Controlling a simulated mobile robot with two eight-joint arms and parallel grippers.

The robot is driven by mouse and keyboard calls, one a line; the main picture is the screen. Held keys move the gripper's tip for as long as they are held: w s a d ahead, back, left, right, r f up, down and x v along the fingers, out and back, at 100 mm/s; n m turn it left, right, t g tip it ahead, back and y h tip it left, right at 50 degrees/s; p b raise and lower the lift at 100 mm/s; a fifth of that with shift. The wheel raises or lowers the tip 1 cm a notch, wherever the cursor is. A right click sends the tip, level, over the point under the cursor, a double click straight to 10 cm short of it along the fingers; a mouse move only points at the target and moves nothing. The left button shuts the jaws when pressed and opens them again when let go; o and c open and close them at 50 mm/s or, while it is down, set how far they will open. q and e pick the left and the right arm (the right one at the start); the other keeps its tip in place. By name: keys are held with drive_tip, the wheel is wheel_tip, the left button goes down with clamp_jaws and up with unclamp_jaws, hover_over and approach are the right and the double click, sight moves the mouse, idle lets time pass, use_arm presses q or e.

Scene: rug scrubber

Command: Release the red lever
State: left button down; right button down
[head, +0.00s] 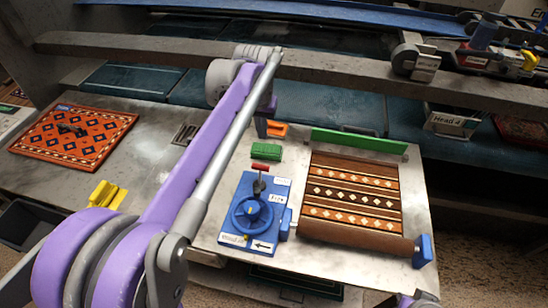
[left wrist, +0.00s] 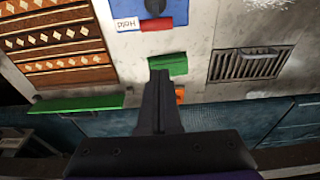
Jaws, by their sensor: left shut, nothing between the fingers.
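The red lever (head: 260,167) is a short red bar at the top of the blue control panel (head: 237,190), above a blue wheel (head: 252,213). In the left wrist view the red lever (left wrist: 157,23) lies near the top edge, beside a "Hold" label. My left gripper (left wrist: 160,73) is shut and empty, with its fingertips overlapping the edge of a green block (left wrist: 175,64) in the picture. It appears apart from the lever. In the head view my left gripper (head: 263,130) is partly hidden behind its own arm. My right gripper is not visible.
The green block (head: 266,152) and an orange piece (head: 277,129) sit behind the panel. A patterned brown rug (head: 352,195) lies on the roller to the right, with a green bar (head: 358,143) behind it. Yellow (head: 105,195) and orange-rug (head: 75,138) items lie left.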

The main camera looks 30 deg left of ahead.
sight(260, 175)
use_arm(q)
drive_tip(key=shift+w+a+f, duration=0.1)
drive_tip(key=shift+w, duration=0.55)
drive_tip(key=f, duration=0.3)
drive_tip(key=s+f, duration=0.1)
drive_tip(key=f, duration=0.2)
drive_tip(key=s+f, duration=0.1)
drive_tip(key=f, duration=0.2)
drive_tip(key=shift+s+d, duration=0.25)
drive_tip(key=shift+d, duration=0.05)
